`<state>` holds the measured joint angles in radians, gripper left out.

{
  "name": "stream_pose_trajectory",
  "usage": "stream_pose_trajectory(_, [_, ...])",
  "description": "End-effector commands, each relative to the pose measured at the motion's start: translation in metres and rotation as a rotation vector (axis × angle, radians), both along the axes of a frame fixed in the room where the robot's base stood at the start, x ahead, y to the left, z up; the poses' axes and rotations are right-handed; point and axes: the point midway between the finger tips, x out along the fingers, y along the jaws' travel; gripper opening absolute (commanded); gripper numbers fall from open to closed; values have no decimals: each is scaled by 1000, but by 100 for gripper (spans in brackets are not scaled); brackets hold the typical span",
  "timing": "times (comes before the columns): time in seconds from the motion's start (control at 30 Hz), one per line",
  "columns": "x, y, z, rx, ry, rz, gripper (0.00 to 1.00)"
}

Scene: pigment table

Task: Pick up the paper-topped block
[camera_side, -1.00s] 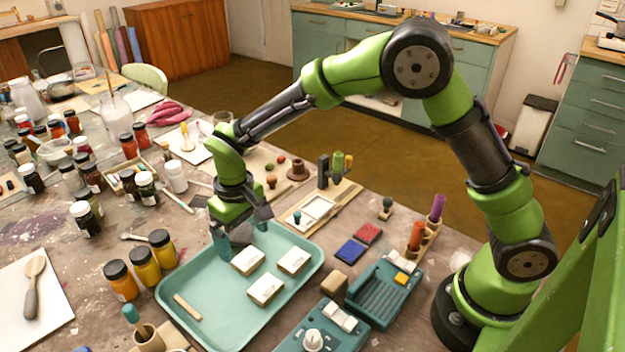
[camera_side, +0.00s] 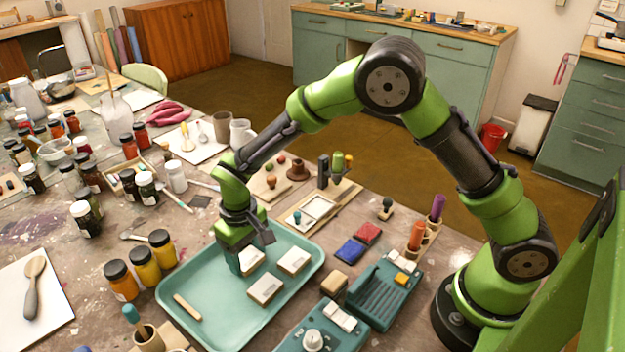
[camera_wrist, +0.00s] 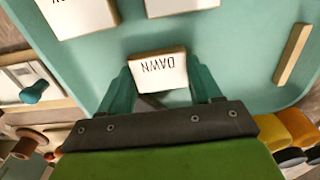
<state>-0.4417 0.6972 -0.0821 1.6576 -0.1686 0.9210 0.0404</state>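Three pale wooden blocks with white paper tops and dark lettering lie on a teal tray (camera_side: 215,315). My gripper (camera_side: 240,262) is low over the tray's far side, at the farthest block (camera_side: 253,259), which it partly hides in the side view. In the wrist view this block (camera_wrist: 158,71) reads "DAWN", upside down. The teal fingers of my gripper (camera_wrist: 162,78) stand on either side of it, apart, with slim gaps. The other two blocks are the right one (camera_side: 293,261) and the nearer one (camera_side: 265,289). They show at the top of the wrist view, partly cut off.
A wooden stick (camera_side: 187,307) lies at the tray's left. Yellow and orange jars (camera_side: 145,264) stand left of the tray. A wooden board with a frame (camera_side: 318,209) lies behind it. Red and blue pads (camera_side: 351,251) and a teal device (camera_side: 378,290) are at the right.

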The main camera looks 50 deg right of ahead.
Motion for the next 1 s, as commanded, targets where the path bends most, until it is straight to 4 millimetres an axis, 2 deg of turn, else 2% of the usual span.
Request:
stream_pose_trajectory(0.03, [0, 0, 0, 0, 0, 0, 52])
stream_pose_trajectory(0.17, [0, 0, 0, 0, 0, 0, 34])
stream_pose_trajectory(0.53, [1, 0, 7, 0, -3, 1, 34])
stream_pose_trajectory(0.77, [1, 0, 40, 2, -5, 1, 34])
stream_pose_trajectory(1.0, [-53, -21, 42, 0, 0, 2, 34])
